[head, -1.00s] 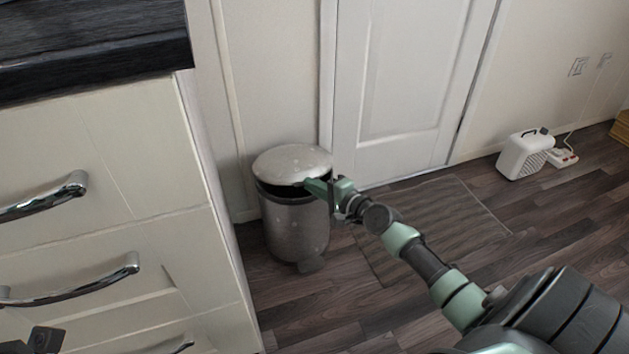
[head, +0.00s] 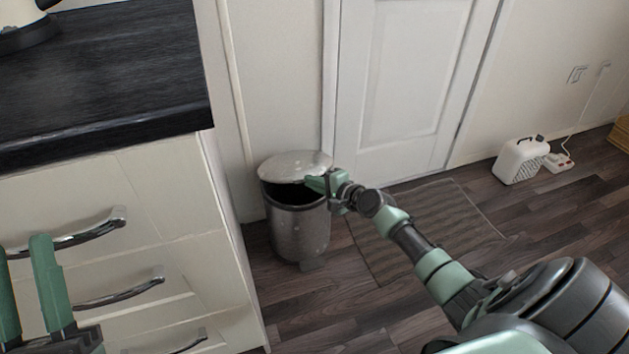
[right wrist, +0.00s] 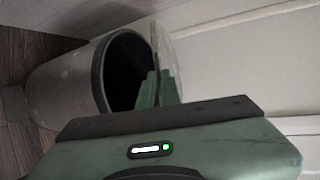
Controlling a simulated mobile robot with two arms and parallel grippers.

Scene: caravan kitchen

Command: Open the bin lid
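The grey metal bin (head: 300,232) stands on the floor between the cabinet and the white door. Its pale speckled lid (head: 292,163) is tilted partly up, with a dark gap at the front. My right gripper (head: 316,183) is at the lid's right front edge, its fingers under the lid. In the right wrist view, the green fingers (right wrist: 158,89) are close together and look shut, beside the raised lid (right wrist: 168,55) and over the bin's dark opening. Where they touch the lid is partly hidden. My left gripper (head: 28,285) is open and empty before the drawers.
A cabinet with a dark countertop (head: 100,80) and chrome drawer handles (head: 85,234) fills the left, close to the bin. A striped mat (head: 425,230) lies before the door (head: 410,90).

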